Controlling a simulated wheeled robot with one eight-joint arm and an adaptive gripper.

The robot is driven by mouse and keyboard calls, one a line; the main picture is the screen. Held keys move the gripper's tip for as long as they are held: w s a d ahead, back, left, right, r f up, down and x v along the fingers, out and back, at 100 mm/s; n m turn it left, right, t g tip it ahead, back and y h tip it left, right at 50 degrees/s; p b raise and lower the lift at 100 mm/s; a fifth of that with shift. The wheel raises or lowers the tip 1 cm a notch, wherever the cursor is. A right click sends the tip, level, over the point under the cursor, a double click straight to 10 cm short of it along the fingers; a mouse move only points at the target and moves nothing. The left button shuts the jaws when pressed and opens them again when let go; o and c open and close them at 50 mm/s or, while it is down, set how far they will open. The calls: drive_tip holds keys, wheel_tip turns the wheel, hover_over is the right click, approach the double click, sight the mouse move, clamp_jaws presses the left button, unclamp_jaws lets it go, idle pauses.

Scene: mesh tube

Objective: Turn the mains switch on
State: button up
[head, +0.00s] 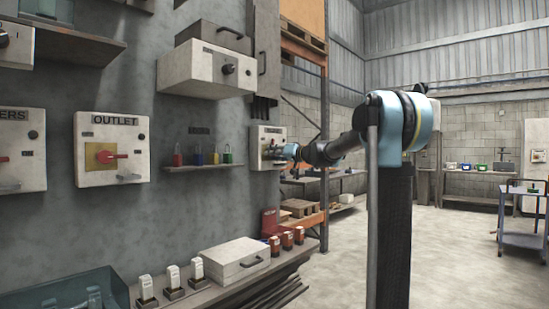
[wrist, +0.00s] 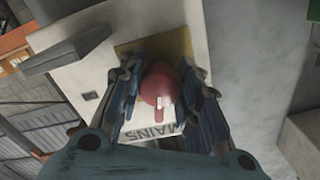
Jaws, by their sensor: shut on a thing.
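The mains switch box (head: 262,135) is a pale box on the grey wall, at the end of my outstretched arm in the head view. In the wrist view its white front (wrist: 88,72) carries a yellow plate (wrist: 178,46) and the label MAINS. The red switch handle (wrist: 157,84) lies between the two fingers of my gripper (wrist: 165,92), which are shut on it. In the head view my gripper (head: 284,152) is at the box front, small and partly merged with it. The fingers hide parts of the handle and plate, so I cannot tell the switch position.
An OUTLET box (head: 112,148) with a red handle is on the wall to the left. A small shelf (head: 205,166) with coloured padlocks lies between. A lower ledge (head: 190,290) holds a white case (head: 235,259). Open floor (head: 450,260) is at right.

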drive_tip(key=m, duration=1.1)
drive_tip(key=shift+m, duration=1.8)
drive_tip(key=o, duration=1)
drive_tip(key=shift+o, duration=0.2)
drive_tip(key=v, duration=1.2)
drive_tip(key=shift+f, duration=0.1)
